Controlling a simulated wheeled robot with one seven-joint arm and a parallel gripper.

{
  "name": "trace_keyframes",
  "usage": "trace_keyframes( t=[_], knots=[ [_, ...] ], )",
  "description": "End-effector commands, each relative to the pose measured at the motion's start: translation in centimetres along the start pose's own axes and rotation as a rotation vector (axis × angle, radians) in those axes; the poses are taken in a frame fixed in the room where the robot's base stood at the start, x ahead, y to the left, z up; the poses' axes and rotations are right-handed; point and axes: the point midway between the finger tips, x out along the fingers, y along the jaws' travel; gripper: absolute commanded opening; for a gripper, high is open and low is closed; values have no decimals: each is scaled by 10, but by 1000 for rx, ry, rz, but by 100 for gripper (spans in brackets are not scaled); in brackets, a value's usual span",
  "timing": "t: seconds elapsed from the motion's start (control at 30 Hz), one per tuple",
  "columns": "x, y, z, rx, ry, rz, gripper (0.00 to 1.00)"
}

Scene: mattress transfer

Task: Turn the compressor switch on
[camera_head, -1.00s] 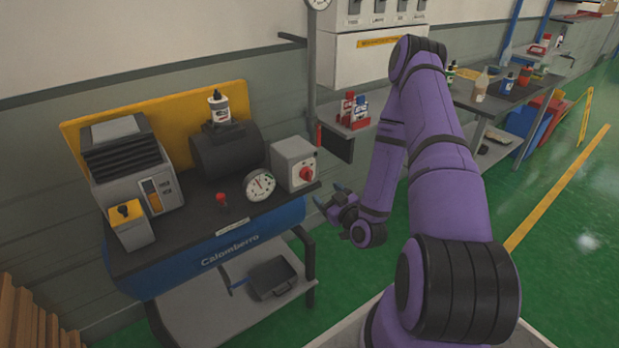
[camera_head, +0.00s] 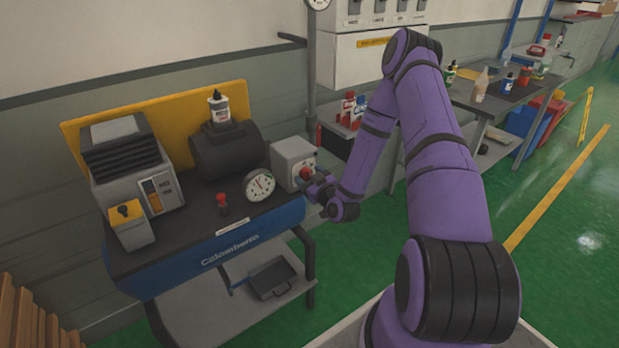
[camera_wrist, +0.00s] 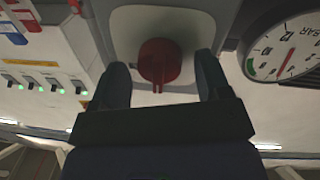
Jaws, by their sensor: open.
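The compressor (camera_head: 205,250) stands against the wall at left in the head view, with a blue tank front and a dark top. A grey switch box (camera_head: 292,157) sits at its right end and carries a red rotary knob (camera_head: 306,173). My gripper (camera_head: 312,180) is right at the knob in the head view and partly covers it. In the wrist view the red knob (camera_wrist: 159,62) lies between the two open fingers of my gripper (camera_wrist: 163,85), with visible gaps on both sides. Its pointer faces the gripper's palm in that picture.
A round pressure gauge (camera_head: 258,185) stands just left of the switch box, and it shows close by in the wrist view (camera_wrist: 285,55). A small red-topped lever (camera_head: 222,203) is further left. A shelf with bottles (camera_head: 350,108) lies behind my arm.

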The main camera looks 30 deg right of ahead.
Motion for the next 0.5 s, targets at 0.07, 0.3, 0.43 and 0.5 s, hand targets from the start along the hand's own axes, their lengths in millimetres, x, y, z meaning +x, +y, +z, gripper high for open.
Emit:
trace_keyframes(
  t=[0.07, 0.3, 0.43, 0.5],
  knots=[
    [0, 0, 0, 0, 0, 0, 70],
    [0, 0, 0, 0, 0, 0, 49],
    [0, 0, 0, 0, 0, 0, 21],
    [0, 0, 0, 0, 0, 0, 21]
  ],
)
